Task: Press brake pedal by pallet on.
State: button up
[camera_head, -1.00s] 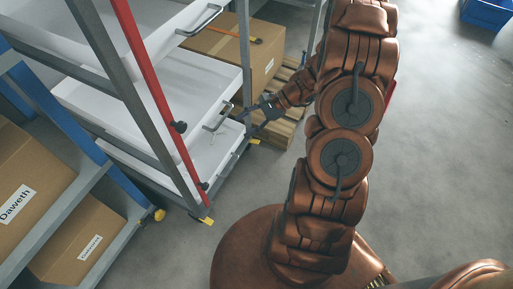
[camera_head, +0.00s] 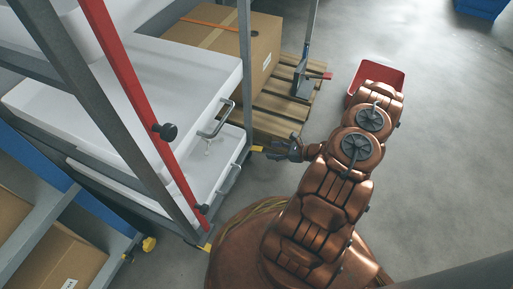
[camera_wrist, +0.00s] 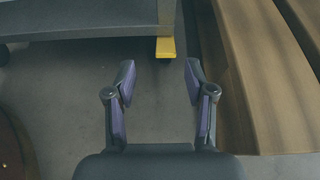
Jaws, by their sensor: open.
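The yellow brake pedal (camera_head: 257,148) sits at the foot of the carousel's corner post on the pallet side. It also shows in the wrist view as a yellow tab (camera_wrist: 165,48) below the grey frame edge. I cannot tell whether it is pressed or raised. My gripper (camera_head: 278,150) is low near the floor, just right of this pedal. In the wrist view my gripper (camera_wrist: 160,70) is open and empty, with the pedal ahead of and between its fingertips, seemingly apart from them.
The wooden pallet (camera_head: 270,123) with a cardboard box (camera_head: 265,45) and a pallet-side post stands close beyond the gripper. Another yellow pedal (camera_head: 207,247) is at the near corner. White drawers (camera_head: 190,75) with handles overhang the left. A red bin (camera_head: 385,75) stands behind the arm; floor at right is clear.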

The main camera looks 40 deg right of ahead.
aim_at(259, 148)
jog(key=shift+d+f+b+x, duration=0.15)
jog(key=shift+b+x, duration=0.35)
jog(key=shift+x, duration=0.8)
jog(key=shift+d+f+b+x, duration=0.15)
jog(key=shift+b+x, duration=0.4)
jog(key=shift+x, duration=0.75)
jog(key=shift+d+f+b+x, duration=0.15)
jog(key=shift+b+x, duration=0.35)
jog(key=shift+x, duration=0.85)
jog(key=shift+r, duration=0.1)
grip_shut()
